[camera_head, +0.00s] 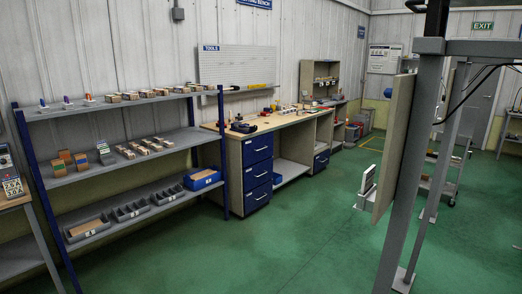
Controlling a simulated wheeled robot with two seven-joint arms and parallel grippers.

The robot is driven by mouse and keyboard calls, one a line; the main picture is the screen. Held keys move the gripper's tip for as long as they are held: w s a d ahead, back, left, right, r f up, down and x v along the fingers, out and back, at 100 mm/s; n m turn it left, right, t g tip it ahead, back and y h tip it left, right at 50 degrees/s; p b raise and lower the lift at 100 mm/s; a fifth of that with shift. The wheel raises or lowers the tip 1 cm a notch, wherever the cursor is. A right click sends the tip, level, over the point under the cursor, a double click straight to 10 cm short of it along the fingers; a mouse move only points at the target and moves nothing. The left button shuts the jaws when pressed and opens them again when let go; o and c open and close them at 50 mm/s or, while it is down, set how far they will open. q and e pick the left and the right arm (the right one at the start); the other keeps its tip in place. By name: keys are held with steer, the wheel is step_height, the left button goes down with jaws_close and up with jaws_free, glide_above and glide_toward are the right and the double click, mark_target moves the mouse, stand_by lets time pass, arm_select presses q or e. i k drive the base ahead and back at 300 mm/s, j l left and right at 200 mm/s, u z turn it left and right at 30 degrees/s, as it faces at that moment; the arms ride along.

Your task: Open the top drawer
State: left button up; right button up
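A workbench (288,122) with a wooden top stands along the back wall. At its left end is a stack of blue drawers with silver handles. The top drawer (258,149) looks closed, flush with the drawers below it. The middle drawer (258,173) and bottom drawer (258,196) also look closed. A second blue drawer (321,161) sits farther along the bench. Neither of my grippers is in view.
A grey shelf rack (120,168) with blue posts, small boxes and bins stands left of the bench. A grey metal frame post (410,160) rises at the right foreground. The green floor (240,255) before the drawers is clear.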

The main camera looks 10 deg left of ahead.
mark_target(254, 149)
steer(key=i+j+u, duration=0.25)
steer(key=i+u, duration=0.15)
steer(key=i+j+u, duration=0.15)
steer(key=i+u, duration=0.2)
steer(key=i+j, duration=0.1)
steer(key=i, duration=0.35)
steer(key=i+j+z, duration=0.1)
steer(key=i, duration=0.35)
steer(key=i+j+z, duration=0.1)
steer(key=i, duration=0.4)
steer(key=i+l+z, duration=0.2)
steer(key=i+z, duration=0.6)
steer(key=i, duration=0.25)
steer(key=i+z, duration=0.4)
steer(key=i, duration=0.15)
